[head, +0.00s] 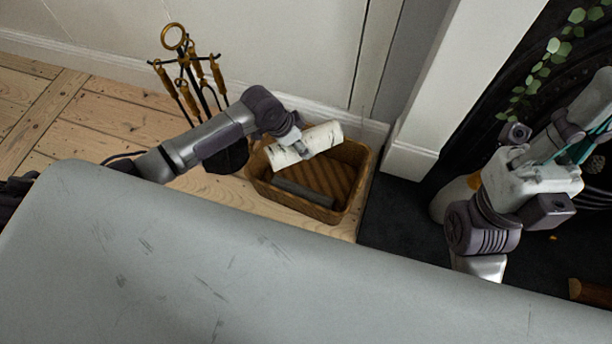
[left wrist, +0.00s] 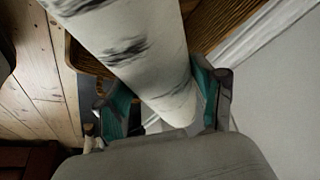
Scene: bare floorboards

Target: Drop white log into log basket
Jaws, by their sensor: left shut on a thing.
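The white log (head: 318,139), pale with dark bark marks, is in my left gripper (head: 300,150), above the log basket. It also shows large in the left wrist view (left wrist: 135,45), between the two teal-padded fingers of the left gripper (left wrist: 165,100). The brown wicker log basket (head: 362,180) stands on the floor by the wall, below the log. A dark grey piece (head: 303,193) lies inside along its front side. My right gripper (head: 575,150) is at the right, in front of the dark fireplace; its fingers are partly cut off and their opening is unclear.
A fire tool stand (head: 184,70) with brass handles stands just left of the basket, close to my left arm. A white wall and pillar (head: 455,70) are behind and right. Green leaves (head: 545,70) hang at the fireplace. A brown log end (head: 590,292) shows at lower right.

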